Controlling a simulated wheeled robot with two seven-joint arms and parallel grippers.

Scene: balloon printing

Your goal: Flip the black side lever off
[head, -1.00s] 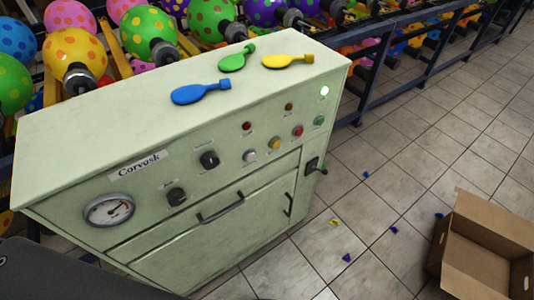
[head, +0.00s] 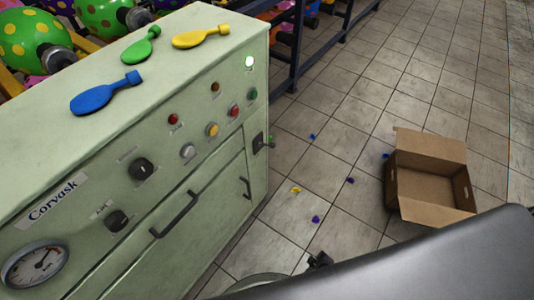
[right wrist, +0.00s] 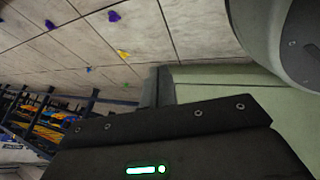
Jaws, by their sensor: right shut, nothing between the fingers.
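The black side lever (head: 264,142) is on the right side face of the pale green cabinet (head: 225,185), near the front edge. It is small in the head view and sticks out to the right; its exact angle is hard to tell. A grey arm link of mine fills the bottom right of the head view. A small dark part above its edge may belong to my right gripper. In the right wrist view my right gripper (right wrist: 158,87) is shut and empty, beside a pale green surface. The lever is not clear there. My left gripper is not in view.
Blue, green and yellow flat balloons (head: 105,92) lie on the cabinet top. The front carries a gauge (head: 35,266), knobs, coloured buttons and handles. An open cardboard box (head: 430,180) stands on the tiled floor at right, with scraps nearby. Balloon racks stand behind.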

